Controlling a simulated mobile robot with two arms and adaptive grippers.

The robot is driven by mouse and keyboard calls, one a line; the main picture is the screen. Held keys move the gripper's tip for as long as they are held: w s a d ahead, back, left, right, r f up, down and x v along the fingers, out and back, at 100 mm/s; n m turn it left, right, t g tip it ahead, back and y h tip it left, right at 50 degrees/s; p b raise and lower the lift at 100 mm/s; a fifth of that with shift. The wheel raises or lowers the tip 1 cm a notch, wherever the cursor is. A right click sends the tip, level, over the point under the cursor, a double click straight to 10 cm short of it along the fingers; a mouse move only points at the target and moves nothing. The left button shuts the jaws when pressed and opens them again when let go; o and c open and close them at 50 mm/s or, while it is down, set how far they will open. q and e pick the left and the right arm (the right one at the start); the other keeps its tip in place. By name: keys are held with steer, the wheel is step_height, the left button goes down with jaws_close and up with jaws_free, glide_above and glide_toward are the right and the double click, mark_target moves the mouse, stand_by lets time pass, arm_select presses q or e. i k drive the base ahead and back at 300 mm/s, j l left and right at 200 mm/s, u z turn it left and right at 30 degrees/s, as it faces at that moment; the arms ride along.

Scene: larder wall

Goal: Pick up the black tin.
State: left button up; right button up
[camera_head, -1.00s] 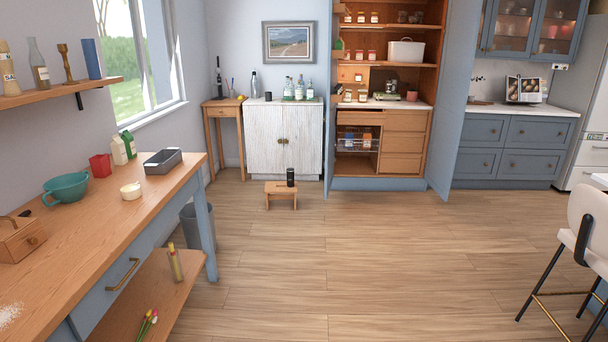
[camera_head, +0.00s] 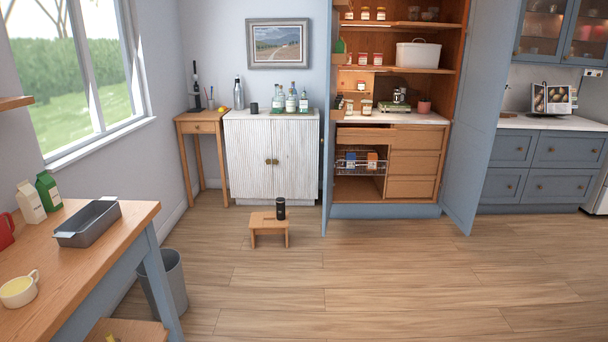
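A black tin (camera_head: 281,208) stands upright on a small wooden stool (camera_head: 262,218) on the floor, in front of the white cabinet. It has a thin light marking around its middle. Nothing covers it from this view. Neither of my grippers shows in the head view.
A wooden worktop (camera_head: 128,219) with a grey loaf pan (camera_head: 88,224) is at the left, with a grey bin (camera_head: 163,283) beside it. The white cabinet (camera_head: 271,160) and an open larder (camera_head: 386,211) stand behind the stool. The wooden floor (camera_head: 390,275) is clear in front.

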mark_target(280, 201)
steer(key=i, duration=1.15)
steer(key=i+u, duration=0.1)
steer(key=i, duration=1.1)
steer(key=l, duration=0.1)
